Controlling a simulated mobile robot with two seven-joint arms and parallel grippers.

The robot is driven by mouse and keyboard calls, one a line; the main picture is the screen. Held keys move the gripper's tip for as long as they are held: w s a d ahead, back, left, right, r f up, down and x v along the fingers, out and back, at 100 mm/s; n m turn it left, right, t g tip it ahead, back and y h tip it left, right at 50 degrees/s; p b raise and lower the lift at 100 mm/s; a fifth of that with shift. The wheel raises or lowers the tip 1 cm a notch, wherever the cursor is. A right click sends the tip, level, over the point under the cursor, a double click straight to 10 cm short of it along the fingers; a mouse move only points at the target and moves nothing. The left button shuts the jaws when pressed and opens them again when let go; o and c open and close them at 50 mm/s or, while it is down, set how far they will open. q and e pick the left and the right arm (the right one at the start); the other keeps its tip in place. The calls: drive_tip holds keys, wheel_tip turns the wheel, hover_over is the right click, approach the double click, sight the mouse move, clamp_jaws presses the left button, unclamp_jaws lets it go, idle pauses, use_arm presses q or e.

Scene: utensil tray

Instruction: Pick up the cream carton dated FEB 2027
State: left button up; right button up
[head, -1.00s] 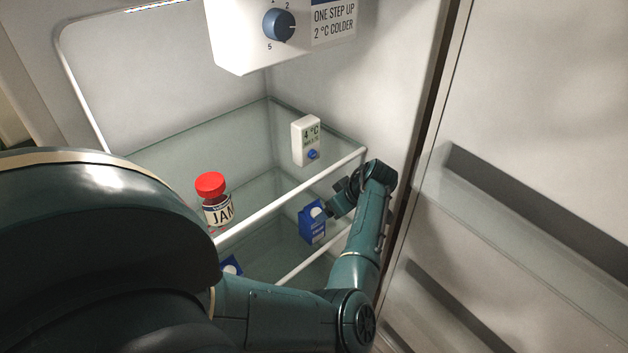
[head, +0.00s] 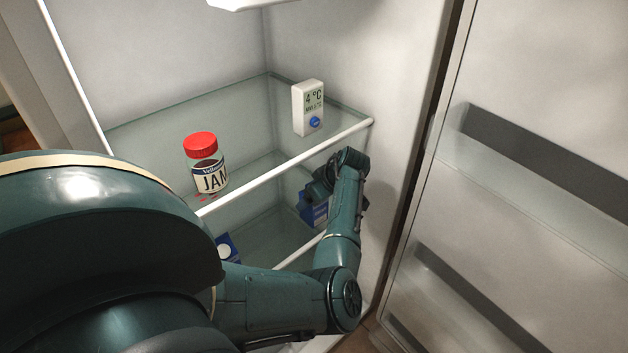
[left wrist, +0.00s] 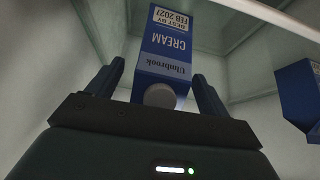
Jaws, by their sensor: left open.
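A blue cream carton (head: 313,212) stands on the lower glass shelf at the right, partly hidden behind my left gripper (head: 320,190) in the head view. In the left wrist view this carton (left wrist: 165,50) appears upside down, with a white cap, the word CREAM and a date that looks like FEB 2027. My left gripper (left wrist: 157,72) is open there, with one finger on each side of the carton's cap end. I cannot tell whether either finger touches it. A second blue carton (head: 226,246) is partly hidden by my arm; it seems to be the one at the wrist view's right edge (left wrist: 300,95). My right gripper is not in view.
The upper glass shelf, with a white front rail (head: 285,168), lies above the cartons. It holds a red-lidded jam jar (head: 206,165) and a white thermometer (head: 308,108). The fridge's side wall is close to my arm's right. The open door (head: 530,200) is further right.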

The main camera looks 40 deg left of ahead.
use_arm(q)
drive_tip(key=shift+r, duration=0.1)
drive_tip(key=c, duration=1.3)
